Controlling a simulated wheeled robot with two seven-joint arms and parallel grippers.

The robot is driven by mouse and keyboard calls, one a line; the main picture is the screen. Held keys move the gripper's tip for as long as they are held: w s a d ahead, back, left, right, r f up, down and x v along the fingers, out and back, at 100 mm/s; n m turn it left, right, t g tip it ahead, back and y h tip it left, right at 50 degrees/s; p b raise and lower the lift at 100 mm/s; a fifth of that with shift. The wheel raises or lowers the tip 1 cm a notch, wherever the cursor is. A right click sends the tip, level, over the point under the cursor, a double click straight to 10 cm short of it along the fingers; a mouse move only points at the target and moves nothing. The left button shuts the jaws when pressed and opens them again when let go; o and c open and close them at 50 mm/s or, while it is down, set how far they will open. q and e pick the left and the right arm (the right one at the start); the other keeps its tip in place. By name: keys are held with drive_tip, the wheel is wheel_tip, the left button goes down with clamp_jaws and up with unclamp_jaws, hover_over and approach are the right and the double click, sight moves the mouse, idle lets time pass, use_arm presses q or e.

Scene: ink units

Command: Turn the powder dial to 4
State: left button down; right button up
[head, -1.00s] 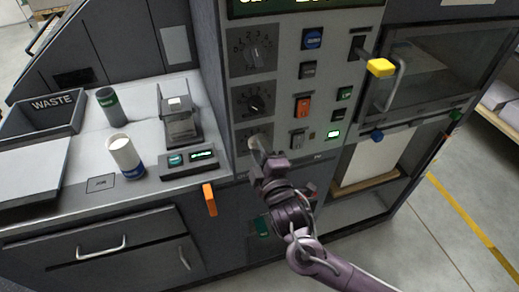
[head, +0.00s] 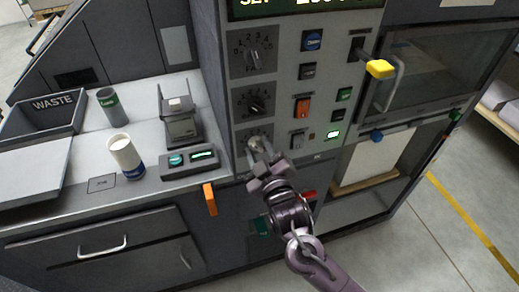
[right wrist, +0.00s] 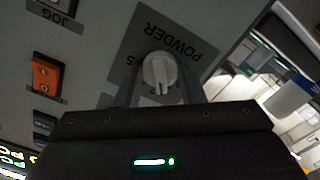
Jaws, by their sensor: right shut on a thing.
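The powder dial (head: 255,143) is the lowest of three dials on the grey panel, partly hidden by my right gripper in the head view. In the right wrist view it is a pale round knob (right wrist: 160,70) with a raised ridge, on a dark plate lettered POWDER, which appears upside down. A 5 shows at the plate's left; the other numbers are hidden, so I cannot tell the setting. My right gripper (head: 259,148) has its fingers on either side of the knob, closed on it. My left gripper is not in view.
Two more dials (head: 253,101) sit above it. An orange rocker switch (head: 302,108) and several buttons are to the right. A yellow-ended handle (head: 380,68) sticks out farther right. A bench with a white-topped cup (head: 124,155) and a waste bin (head: 45,112) lies left.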

drive_tip(key=m, duration=0.4)
drive_tip(key=shift+f+m, duration=0.1)
drive_tip(key=shift+m, duration=0.2)
drive_tip(key=m, duration=0.3)
drive_tip(key=shift+m, duration=0.4)
drive_tip(key=m, duration=0.3)
drive_tip(key=shift+p, duration=0.3)
drive_tip(key=shift+m, duration=2)
drive_tip(key=o, duration=1)
